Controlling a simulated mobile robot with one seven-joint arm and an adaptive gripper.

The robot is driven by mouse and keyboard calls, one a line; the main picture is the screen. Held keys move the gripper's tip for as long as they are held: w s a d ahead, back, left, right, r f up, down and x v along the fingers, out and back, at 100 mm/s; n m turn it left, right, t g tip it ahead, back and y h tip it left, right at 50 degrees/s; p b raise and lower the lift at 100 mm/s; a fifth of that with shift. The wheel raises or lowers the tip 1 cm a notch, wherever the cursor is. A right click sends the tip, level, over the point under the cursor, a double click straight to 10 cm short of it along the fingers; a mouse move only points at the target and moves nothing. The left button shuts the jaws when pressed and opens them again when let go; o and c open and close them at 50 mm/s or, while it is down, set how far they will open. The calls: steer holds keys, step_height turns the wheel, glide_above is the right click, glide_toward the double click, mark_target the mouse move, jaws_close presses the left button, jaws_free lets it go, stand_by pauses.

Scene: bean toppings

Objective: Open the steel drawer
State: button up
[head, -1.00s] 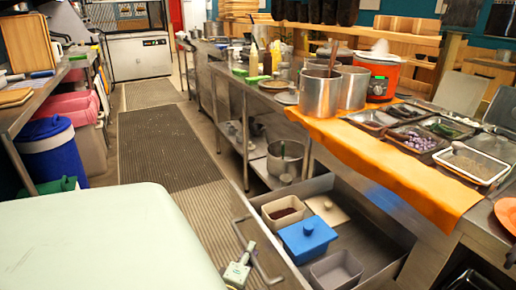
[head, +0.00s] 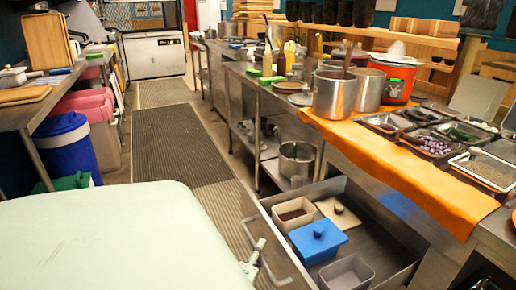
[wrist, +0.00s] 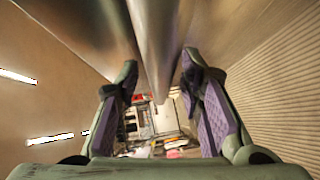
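The steel drawer (head: 385,262) is pulled out from under the counter. It holds a blue lidded box (head: 317,241), a beige tub with dark contents (head: 293,213), a grey tub (head: 345,272) and a cream lid (head: 338,213). Its bar handle (head: 282,279) is on the drawer's left face. My gripper (head: 257,252) is at the handle, partly hidden by my pale body in the head view. In the wrist view my gripper (wrist: 160,75) has its fingers spread apart. A steel bar (wrist: 158,50), likely the handle, runs toward the gap; contact cannot be told.
The counter above has an orange cloth (head: 400,160), steel pots (head: 337,95) and topping trays (head: 430,143). A ribbed mat (head: 178,145) covers the aisle, which is clear. A blue bin (head: 66,148) stands at left.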

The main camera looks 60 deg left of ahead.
steer(key=v, duration=0.7)
steer(key=shift+s+d, duration=0.15)
steer(key=shift+s, duration=0.05)
steer(key=shift+r, duration=0.1)
